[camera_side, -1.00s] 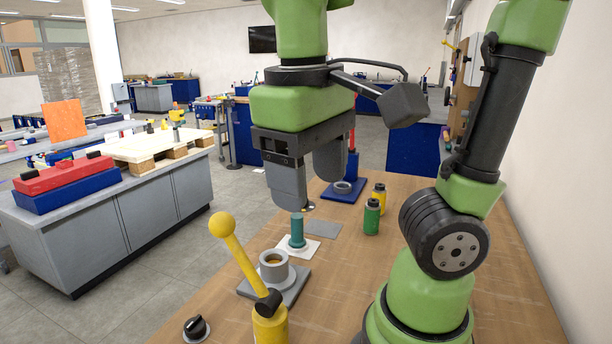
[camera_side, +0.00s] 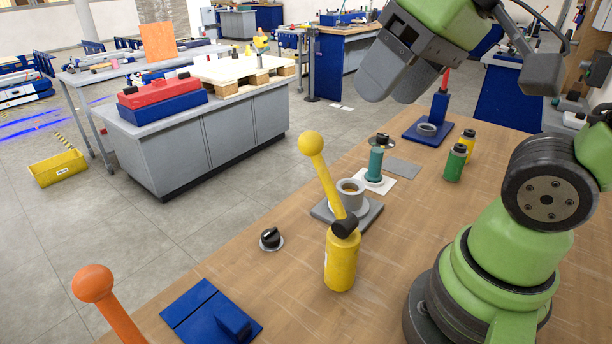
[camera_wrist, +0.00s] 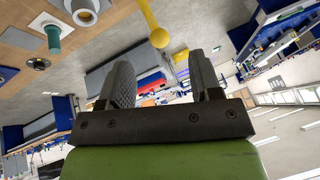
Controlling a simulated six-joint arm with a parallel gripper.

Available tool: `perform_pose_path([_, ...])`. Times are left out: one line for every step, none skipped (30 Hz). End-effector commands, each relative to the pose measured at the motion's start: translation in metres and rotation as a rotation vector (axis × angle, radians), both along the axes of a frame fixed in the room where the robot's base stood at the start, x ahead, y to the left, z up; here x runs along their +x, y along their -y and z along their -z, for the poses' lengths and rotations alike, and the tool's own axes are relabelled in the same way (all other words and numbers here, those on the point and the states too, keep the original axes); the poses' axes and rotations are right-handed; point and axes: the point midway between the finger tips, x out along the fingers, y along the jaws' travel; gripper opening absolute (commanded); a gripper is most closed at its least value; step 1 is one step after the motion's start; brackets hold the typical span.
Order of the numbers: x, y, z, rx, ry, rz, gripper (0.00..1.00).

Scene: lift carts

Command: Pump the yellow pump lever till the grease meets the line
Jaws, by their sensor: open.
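The yellow pump lever (camera_side: 327,183) has a round ball on top and leans up and left from a black joint on its yellow pump body (camera_side: 341,262). Its ball also shows between and beyond the fingers in the wrist view (camera_wrist: 159,38). Behind the pump, a grey cup (camera_side: 351,198) with a yellowish inside stands on a grey plate; I cannot make out a line on it. My gripper (camera_side: 392,92) is tilted, open and empty, above and beyond the pump, apart from the lever. Its two fingers are spread in the wrist view (camera_wrist: 160,70).
A teal cylinder (camera_side: 375,164) on a white square stands behind the cup. Green (camera_side: 455,163) and yellow (camera_side: 467,144) bottles stand to the right. A black knob (camera_side: 270,238) lies left of the pump. An orange lever (camera_side: 112,305) and blue base (camera_side: 211,313) are at the front left.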

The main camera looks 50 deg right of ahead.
Motion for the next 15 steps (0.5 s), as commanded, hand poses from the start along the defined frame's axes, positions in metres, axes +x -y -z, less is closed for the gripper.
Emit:
perform_pose_path([0.012,0.001,-0.002,-0.029,-0.056,-0.055,0.58])
perform_pose_path([0.019,0.002,-0.002,-0.045,-0.090,-0.093,0.58])
perform_pose_path([0.028,0.003,-0.003,-0.066,-0.133,-0.146,0.58])
perform_pose_path([0.035,0.004,-0.002,-0.081,-0.166,-0.187,0.58])
perform_pose_path([0.042,0.005,-0.001,-0.092,-0.197,-0.228,0.58])
perform_pose_path([0.051,0.006,0.000,-0.104,-0.238,-0.281,0.58])
perform_pose_path([0.057,0.007,0.002,-0.110,-0.267,-0.318,0.58])
perform_pose_path([0.063,0.008,0.004,-0.115,-0.294,-0.355,0.58])
perform_pose_path([0.071,0.009,0.007,-0.121,-0.325,-0.401,0.58])
perform_pose_path([0.076,0.010,0.009,-0.122,-0.347,-0.432,0.58])
perform_pose_path([0.080,0.011,0.011,-0.122,-0.367,-0.460,0.58])
perform_pose_path([0.086,0.012,0.014,-0.123,-0.389,-0.495,0.58])
perform_pose_path([0.089,0.012,0.016,-0.121,-0.403,-0.516,0.58])
perform_pose_path([0.092,0.013,0.017,-0.120,-0.414,-0.534,0.58])
perform_pose_path([0.095,0.013,0.019,-0.120,-0.426,-0.553,0.58])
